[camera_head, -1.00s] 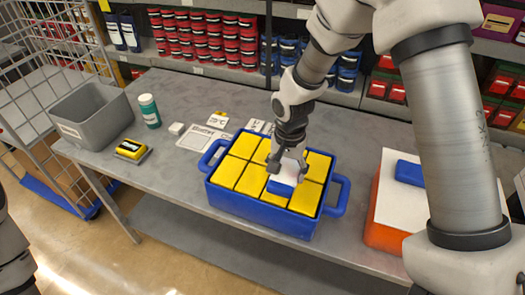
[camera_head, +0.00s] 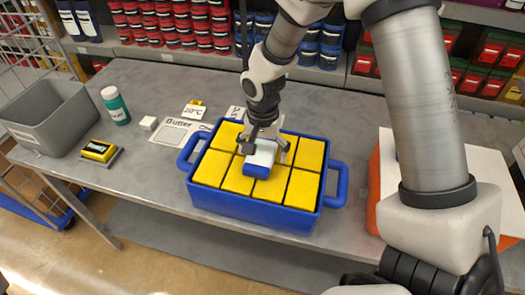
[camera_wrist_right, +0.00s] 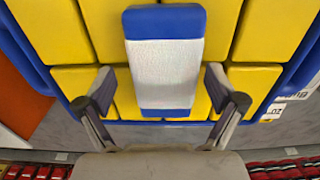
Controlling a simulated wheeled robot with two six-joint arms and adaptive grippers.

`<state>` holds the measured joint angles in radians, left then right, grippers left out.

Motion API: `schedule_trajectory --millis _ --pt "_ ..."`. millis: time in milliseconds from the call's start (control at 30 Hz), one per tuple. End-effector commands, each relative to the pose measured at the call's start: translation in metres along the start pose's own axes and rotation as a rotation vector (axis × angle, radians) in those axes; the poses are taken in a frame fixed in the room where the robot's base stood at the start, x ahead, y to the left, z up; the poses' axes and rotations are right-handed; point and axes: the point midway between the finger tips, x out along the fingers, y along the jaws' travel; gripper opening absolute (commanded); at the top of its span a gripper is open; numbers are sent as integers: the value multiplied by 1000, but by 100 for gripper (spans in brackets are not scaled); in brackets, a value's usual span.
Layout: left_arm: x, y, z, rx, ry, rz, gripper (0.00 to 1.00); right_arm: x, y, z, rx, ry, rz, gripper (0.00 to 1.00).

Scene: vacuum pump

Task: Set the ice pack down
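The ice pack (camera_head: 261,160), white with blue ends, lies flat on top of the yellow blocks in the blue crate (camera_head: 255,213). It also shows in the right wrist view (camera_wrist_right: 165,70), long side pointing away from the gripper. My right gripper (camera_head: 265,145) is just over the pack, with one finger on each side. In the right wrist view, the fingers (camera_wrist_right: 160,95) stand apart with a visible gap on both sides of the pack, so it is open. My left gripper is not in view.
The yellow blocks (camera_head: 299,188) fill the crate, which has side handles. A grey bin (camera_head: 52,120), a green bottle (camera_head: 115,106) and a yellow-black item (camera_head: 99,151) stand left. An orange box with a white top (camera_head: 484,170) is right, partly behind my arm.

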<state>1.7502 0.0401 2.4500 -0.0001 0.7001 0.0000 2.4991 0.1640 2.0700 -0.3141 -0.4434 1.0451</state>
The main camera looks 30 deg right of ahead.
Motion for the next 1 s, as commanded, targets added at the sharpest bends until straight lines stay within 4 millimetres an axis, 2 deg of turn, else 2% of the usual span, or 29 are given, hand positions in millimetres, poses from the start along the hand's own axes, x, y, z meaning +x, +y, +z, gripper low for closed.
schedule_trajectory --millis 167,267,367,600,700,800,1000 --pt "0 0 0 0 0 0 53 -1 0 0 0 0 0 93" --pt "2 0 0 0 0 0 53 -8 -1 -1 1 3 -3 93" --pt "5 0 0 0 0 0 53 -24 -1 -1 0 4 -4 93" --pt "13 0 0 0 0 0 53 -86 -1 -1 0 5 -5 93" --pt "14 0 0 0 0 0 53 -105 -1 -1 1 3 -3 93" --pt "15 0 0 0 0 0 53 -117 0 0 0 2 -2 93" --pt "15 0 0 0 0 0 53 -120 0 0 -1 0 0 93"
